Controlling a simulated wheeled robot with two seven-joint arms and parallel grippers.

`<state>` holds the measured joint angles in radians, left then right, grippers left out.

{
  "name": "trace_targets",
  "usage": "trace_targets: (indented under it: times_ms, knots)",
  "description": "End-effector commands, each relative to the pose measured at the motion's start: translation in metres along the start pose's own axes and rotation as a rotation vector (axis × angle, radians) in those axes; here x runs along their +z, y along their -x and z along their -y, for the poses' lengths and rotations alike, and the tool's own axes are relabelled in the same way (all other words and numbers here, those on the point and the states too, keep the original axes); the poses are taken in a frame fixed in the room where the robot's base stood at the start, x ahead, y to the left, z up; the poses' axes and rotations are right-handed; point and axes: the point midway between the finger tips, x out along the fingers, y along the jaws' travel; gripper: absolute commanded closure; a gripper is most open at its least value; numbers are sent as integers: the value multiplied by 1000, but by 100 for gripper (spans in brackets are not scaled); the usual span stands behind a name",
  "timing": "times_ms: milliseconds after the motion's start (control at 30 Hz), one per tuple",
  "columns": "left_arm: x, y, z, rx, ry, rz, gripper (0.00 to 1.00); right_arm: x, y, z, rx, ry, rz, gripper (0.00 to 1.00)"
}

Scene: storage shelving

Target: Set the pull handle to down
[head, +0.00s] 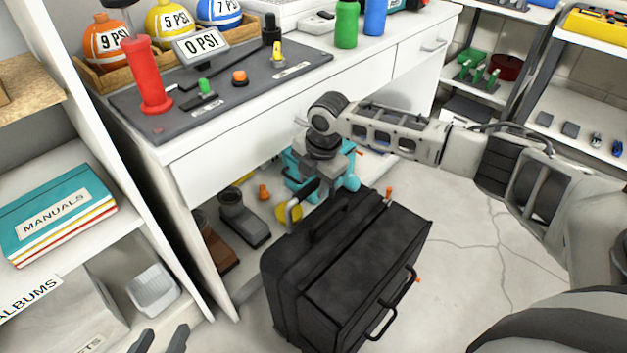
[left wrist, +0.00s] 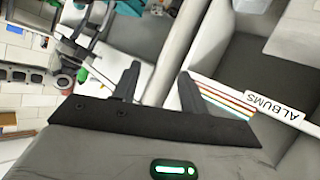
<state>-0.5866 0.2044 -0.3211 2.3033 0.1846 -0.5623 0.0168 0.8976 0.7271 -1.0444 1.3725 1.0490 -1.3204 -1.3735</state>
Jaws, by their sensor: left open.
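A red upright cylindrical handle (head: 150,75) stands on the dark control panel (head: 225,108) at the left of the white bench; I take it to be the pull handle. It stands raised, beside a display (head: 201,46) reading 0 PSI. My left gripper (head: 162,338) shows only its fingertips at the bottom edge of the head view, well below the panel. In the left wrist view, the left gripper (left wrist: 158,84) is open with nothing between its fingers. My right gripper (head: 322,182) points down in front of the bench, above the black case; its fingers are not clear.
The panel also has a green control (head: 205,87), an orange button (head: 239,77) and a yellow lever (head: 277,52). Labelled balls sit in a wooden tray (head: 98,74) behind. A shelf with manuals (head: 55,215) is at left. A black case (head: 345,275) stands on the floor.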

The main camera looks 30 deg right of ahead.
Motion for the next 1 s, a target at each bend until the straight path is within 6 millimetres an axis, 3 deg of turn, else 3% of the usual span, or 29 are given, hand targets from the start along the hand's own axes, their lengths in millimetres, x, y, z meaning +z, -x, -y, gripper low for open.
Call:
trace_targets:
  times_ms: [33, 133, 333, 600, 867, 900, 967, 1000]
  knots:
    - [0, 0, 0, 0, 0, 0, 57, 0, 0, 0, 0, 0, 0, 73]
    - [0, 0, 0, 0, 0, 1, 57, 0, 0, 0, 0, 0, 0, 100]
    - [2, -1, 0, 0, -1, 2, 57, 0, -5, 1, -2, -1, -1, 100]
    - [-2, -1, 0, 5, -5, -33, 57, 0, -44, 9, -3, -2, -1, 100]
    - [-7, 1, -3, 13, -8, -42, 57, 0, -46, 10, -3, 0, 0, 100]
    - [-6, 1, -3, 13, -8, -41, 57, 0, -46, 10, -3, 0, 0, 70]
    - [-5, 1, -3, 13, -7, -38, 57, 0, -46, 10, -3, 0, 0, 57]
    - [-4, 1, -3, 13, -7, -36, 57, 0, -46, 10, -3, 0, 0, 57]
